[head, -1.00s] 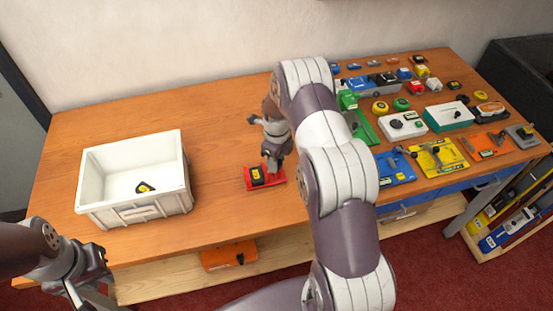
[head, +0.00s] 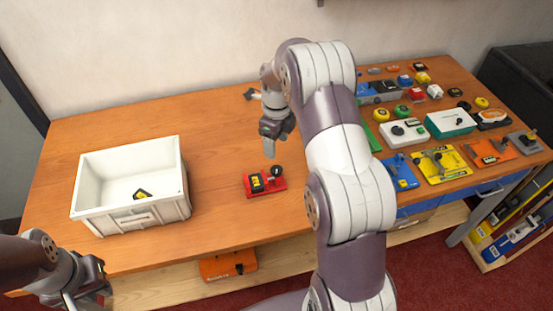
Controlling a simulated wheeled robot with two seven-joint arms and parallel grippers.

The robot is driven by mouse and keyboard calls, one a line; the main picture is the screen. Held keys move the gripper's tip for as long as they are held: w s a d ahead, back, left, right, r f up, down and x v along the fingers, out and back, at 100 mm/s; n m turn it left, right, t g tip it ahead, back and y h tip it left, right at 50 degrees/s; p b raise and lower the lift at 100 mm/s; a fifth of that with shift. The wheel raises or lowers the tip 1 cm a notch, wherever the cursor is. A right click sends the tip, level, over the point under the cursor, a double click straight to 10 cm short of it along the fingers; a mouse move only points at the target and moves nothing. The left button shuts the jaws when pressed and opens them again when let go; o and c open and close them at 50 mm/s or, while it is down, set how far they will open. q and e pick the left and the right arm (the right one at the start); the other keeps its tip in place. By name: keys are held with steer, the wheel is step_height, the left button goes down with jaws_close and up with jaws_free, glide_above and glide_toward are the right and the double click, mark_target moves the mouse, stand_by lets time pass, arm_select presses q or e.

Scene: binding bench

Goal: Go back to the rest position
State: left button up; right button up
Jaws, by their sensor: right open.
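My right gripper (head: 270,146) is open in the head view. It hangs with fingers down, above and behind a red base (head: 263,193) and apart from it. The red base lies on the table and carries a black and yellow piece (head: 257,183) and a round dark knob (head: 276,171). My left gripper (head: 78,298) is at the lower left, in front of the table edge. Its fingertips are near the bottom of the picture, and I cannot tell whether it is open.
A white crate (head: 128,211) stands at the left of the wooden table (head: 210,146), with a black and yellow piece (head: 142,194) inside. Several tools and coloured items crowd the right side. An orange case (head: 228,264) lies on the lower shelf. The table's middle is mostly clear.

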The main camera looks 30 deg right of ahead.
steer(key=shift+w+r, duration=0.1)
steer(key=shift+r, duration=0.95)
steer(key=s+a+r+n, duration=0.1)
steer(key=s+a+n, duration=0.5)
steer(key=s+n, duration=0.4)
steer(key=s+a+n+t, duration=0.1)
steer(key=s+a+n, duration=0.5)
steer(key=n, duration=1.3)
steer(key=s, duration=0.4)
steer(key=shift+r+n, duration=0.3)
steer(key=shift+r, duration=0.05)
steer(key=shift+s+a, duration=0.1)
